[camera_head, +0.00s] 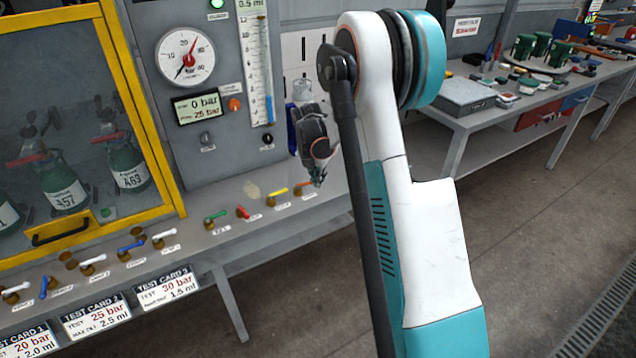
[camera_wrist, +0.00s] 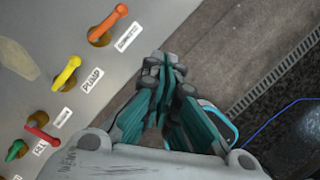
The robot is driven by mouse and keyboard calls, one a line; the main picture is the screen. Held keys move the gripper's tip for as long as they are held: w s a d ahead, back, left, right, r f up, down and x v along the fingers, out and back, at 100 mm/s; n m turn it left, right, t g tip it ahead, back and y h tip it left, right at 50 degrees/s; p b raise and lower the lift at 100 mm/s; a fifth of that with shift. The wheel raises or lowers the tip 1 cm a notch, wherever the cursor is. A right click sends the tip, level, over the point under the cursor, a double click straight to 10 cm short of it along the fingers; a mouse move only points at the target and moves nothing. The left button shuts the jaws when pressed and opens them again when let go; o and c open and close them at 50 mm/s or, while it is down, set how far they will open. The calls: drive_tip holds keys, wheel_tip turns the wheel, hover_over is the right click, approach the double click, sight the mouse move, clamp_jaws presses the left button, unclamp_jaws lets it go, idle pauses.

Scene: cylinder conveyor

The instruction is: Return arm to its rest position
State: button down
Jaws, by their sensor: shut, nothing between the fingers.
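The bench carries several coloured valve levers, including a yellow lever (camera_head: 277,193) and an orange lever (camera_wrist: 108,23). A yellow-framed cabinet (camera_head: 172,150) with green cylinders stands at left. A tool table (camera_head: 462,122) stands at right. Open floor (camera_head: 540,210) lies between.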

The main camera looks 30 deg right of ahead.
drive_tip(key=shift+s+r, duration=0.15)
drive_tip(key=shift+r, duration=0.5)
